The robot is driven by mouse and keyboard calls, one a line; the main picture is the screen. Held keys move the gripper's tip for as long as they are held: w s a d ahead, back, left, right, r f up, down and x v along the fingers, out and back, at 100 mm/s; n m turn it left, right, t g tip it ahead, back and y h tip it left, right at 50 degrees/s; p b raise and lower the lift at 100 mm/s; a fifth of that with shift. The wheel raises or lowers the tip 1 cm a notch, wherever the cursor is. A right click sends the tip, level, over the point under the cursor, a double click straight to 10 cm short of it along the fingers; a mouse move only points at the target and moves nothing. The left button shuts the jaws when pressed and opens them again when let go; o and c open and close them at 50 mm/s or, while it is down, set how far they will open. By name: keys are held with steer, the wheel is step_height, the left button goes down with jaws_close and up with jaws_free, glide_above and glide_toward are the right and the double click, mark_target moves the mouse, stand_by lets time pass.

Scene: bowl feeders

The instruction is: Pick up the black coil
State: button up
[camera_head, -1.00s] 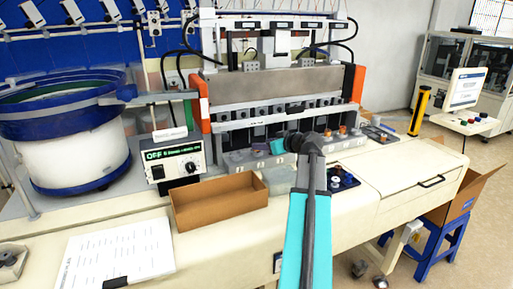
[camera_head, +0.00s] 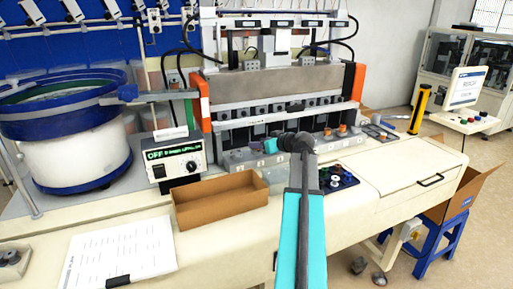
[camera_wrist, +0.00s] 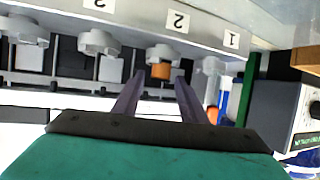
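My gripper (camera_wrist: 159,80) shows in the wrist view with its two dark fingers apart and nothing held between them. An orange coil sits on a grey holder beyond the fingertips, in line with the gap. In the head view my arm hides the fingers; only the teal wrist part shows in front of the press fixture. A black tray (camera_head: 348,181) with several small coils, white, blue and green among them, lies to the right of my arm. I cannot pick out the black coil with certainty; dark shapes in the tray are too small to tell.
An open cardboard box (camera_head: 222,203) stands on the bench left of my arm. A control box (camera_head: 180,163) with a lit display is behind it, and a blue-rimmed bowl feeder (camera_head: 65,120) at far left. The bench top right of the tray is clear.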

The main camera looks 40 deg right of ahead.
steer(key=c, duration=0.8)
steer(key=shift+r, duration=0.25)
steer(key=shift+r+b, duration=0.65)
steer(key=shift+r, duration=0.5)
steer(key=s+d+b, duration=0.1)
steer(key=s+d, duration=0.1)
steer(key=s, duration=0.3)
steer(key=s+d+r+b, duration=0.1)
steer(key=s+d, duration=0.1)
steer(key=s, duration=0.3)
steer(key=s+d+r+b, duration=0.1)
steer(key=s+d+b, duration=0.1)
steer(key=s, duration=0.2)
steer(key=shift+s+d+r, duration=0.15)
steer(key=shift+s, duration=0.25)
